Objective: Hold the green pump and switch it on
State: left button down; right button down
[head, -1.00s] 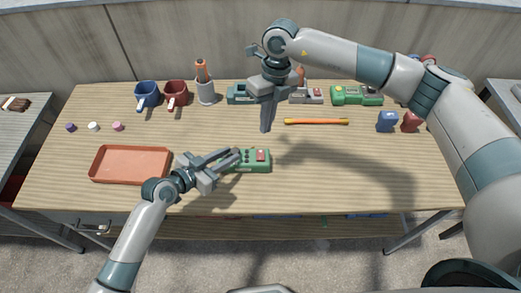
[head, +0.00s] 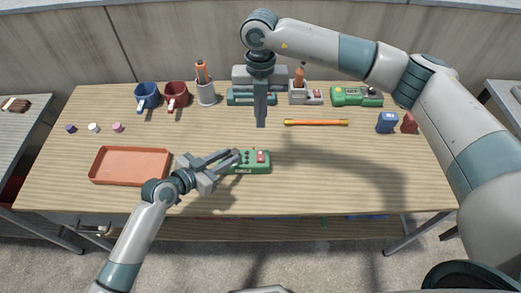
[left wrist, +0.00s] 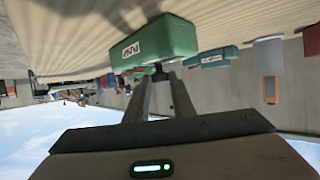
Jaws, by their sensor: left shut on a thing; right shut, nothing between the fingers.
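The green pump (head: 254,162) lies on the table's front middle, with a red switch (head: 261,156) on its top right. My left gripper (head: 236,157) is shut on the pump's left end. In the left wrist view the pump (left wrist: 160,42) shows as a green box with a white label, at the fingertips (left wrist: 160,76). My right gripper (head: 261,124) is shut and empty. It points down behind the pump in the picture, apart from it. The red switch's on or off position is too small to tell.
An orange tray (head: 131,179) lies to the left. Blue and red mugs (head: 147,93) (head: 177,93), a grey cup (head: 206,92) and several devices stand along the back. The right front is clear.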

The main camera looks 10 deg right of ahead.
aim_at(261, 161)
jog(key=f, duration=0.4)
jog(key=s+f, duration=0.1)
jog(key=f, duration=0.9)
jog(key=shift+s+a, duration=0.1)
jog(key=shift+s, duration=0.25)
jog(key=shift+s+f, duration=0.2)
jog(key=shift+w, duration=0.15)
jog(key=shift+w+r, duration=0.15)
jog(key=shift+w, duration=0.55)
jog(key=shift+r, duration=0.15)
